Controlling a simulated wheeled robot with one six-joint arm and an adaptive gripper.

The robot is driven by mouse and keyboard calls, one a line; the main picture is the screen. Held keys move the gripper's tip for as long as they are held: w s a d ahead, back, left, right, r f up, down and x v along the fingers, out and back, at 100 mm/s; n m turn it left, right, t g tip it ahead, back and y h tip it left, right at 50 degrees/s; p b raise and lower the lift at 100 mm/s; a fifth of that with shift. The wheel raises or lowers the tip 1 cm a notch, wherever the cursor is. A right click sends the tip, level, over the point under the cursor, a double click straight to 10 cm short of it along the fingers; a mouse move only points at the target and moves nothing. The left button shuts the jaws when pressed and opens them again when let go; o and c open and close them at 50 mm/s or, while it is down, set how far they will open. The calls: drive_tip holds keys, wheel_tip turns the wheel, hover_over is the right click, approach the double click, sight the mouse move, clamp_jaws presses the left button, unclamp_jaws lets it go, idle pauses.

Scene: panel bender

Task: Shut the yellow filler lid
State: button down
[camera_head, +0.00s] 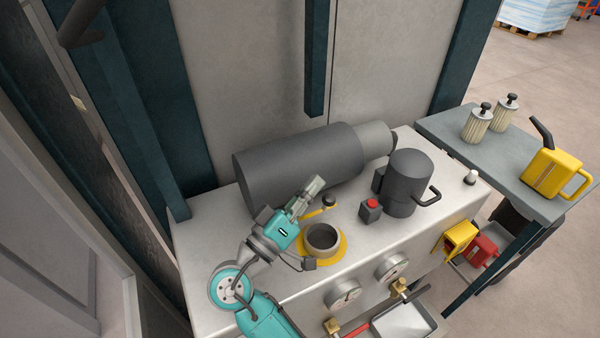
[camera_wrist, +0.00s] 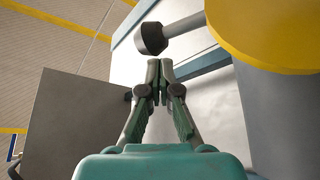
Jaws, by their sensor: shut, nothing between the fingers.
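The filler neck (camera_head: 322,238) is an open grey ring in a yellow collar on top of the pale tank. The yellow lid (camera_head: 314,214) stands raised behind it, seen almost edge-on, with a dark knob (camera_head: 328,201) near its upper end. My gripper (camera_head: 316,184) is just behind and above the knob. In the wrist view my gripper (camera_wrist: 160,68) has its fingertips together and is empty. A dark knob (camera_wrist: 150,39) on a grey stem shows just past the fingertips, apparently apart from them. A yellow disc (camera_wrist: 275,35), seemingly the lid, fills the upper right.
A large dark motor cylinder (camera_head: 300,165) lies behind my gripper. A dark upright canister (camera_head: 408,180) and a red button box (camera_head: 371,208) stand to the right. Gauges (camera_head: 343,294) line the tank's front. A side table (camera_head: 455,140) holds filters and a yellow can (camera_head: 553,172).

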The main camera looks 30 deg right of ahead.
drive_tip(key=shift+s+f+m+g+h, duration=0.3)
drive_tip(key=shift+s+f+m, duration=0.35)
drive_tip(key=shift+s+f, duration=1.95)
drive_tip(key=shift+s+f+m+g+h, duration=0.1)
drive_tip(key=shift+s+f+m+g, duration=0.45)
drive_tip(key=shift+s+f, duration=2.05)
drive_tip(key=v, duration=1.2)
drive_tip(key=shift+f, duration=0.15)
drive_tip(key=shift+s, duration=0.1)
